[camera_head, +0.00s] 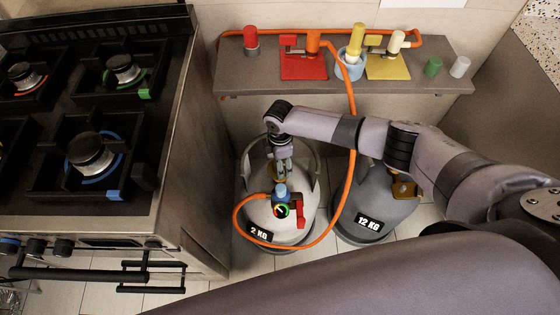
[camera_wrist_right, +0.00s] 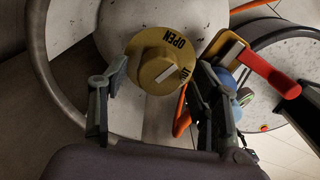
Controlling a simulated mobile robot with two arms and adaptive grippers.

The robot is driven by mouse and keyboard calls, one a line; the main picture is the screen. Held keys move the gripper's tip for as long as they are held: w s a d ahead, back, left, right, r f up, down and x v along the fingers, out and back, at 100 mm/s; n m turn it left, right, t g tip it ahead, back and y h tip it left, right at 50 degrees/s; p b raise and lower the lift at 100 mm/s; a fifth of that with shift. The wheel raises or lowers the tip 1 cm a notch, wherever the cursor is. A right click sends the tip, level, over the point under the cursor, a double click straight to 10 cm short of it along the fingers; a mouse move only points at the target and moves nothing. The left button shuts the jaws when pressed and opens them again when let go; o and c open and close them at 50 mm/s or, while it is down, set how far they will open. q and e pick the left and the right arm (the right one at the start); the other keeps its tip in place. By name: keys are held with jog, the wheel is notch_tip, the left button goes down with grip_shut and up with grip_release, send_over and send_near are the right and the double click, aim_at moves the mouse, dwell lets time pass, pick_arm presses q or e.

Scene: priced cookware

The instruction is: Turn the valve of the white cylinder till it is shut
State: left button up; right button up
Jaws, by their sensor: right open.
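The white cylinder (camera_head: 262,217), marked 2 KG, stands on the floor beside the stove. Its round yellow valve knob (camera_wrist_right: 160,62) shows in the right wrist view with the word OPEN, a partly hidden second word and a pale pointer mark. My right gripper (camera_head: 284,170) reaches down inside the cylinder's collar. In the wrist view its open fingers (camera_wrist_right: 160,78) stand on either side of the knob. I cannot tell whether they touch it. In the head view the gripper hides much of the knob. My left gripper is not in view.
A regulator with a red lever (camera_wrist_right: 268,72) and an orange hose (camera_head: 322,225) sit close to the right finger. A grey 12 KG cylinder (camera_head: 366,195) stands to the right. The stove (camera_head: 190,150) is at left; a shelf (camera_head: 260,78) with coloured items is behind.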

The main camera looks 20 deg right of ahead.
jog(key=c, duration=1.1)
jog(key=shift+c, duration=0.2)
